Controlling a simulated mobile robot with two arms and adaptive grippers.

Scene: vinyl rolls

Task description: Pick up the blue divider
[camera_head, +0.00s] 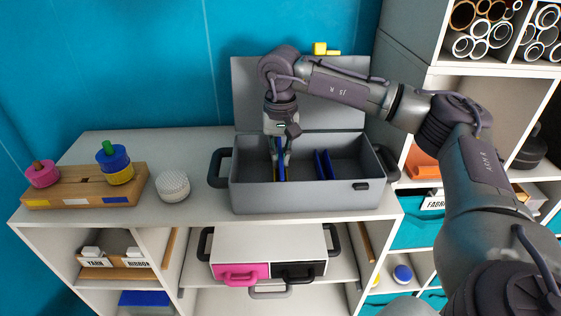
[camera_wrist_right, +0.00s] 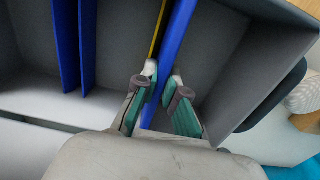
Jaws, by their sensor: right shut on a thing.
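My right gripper (camera_head: 280,150) reaches down into an open grey toolbox (camera_head: 300,198) on the white shelf top. Its fingers are shut on a blue divider (camera_head: 281,172) that stands upright in the box. In the right wrist view the right gripper (camera_wrist_right: 161,85) has one finger on each side of this blue divider (camera_wrist_right: 176,35). A thin yellow strip (camera_wrist_right: 157,30) runs along the divider's side. More blue dividers (camera_head: 324,164) stand in the right part of the box, apart from the gripper; they also show in the wrist view (camera_wrist_right: 66,45). My left gripper is out of view.
The toolbox lid (camera_head: 325,100) is open at the back, with black handles at both ends of the box. A white round woven thing (camera_head: 173,186) and a wooden stand (camera_head: 85,188) with coloured spools are to the left. Cubbies with white rolls (camera_head: 480,30) are at the upper right.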

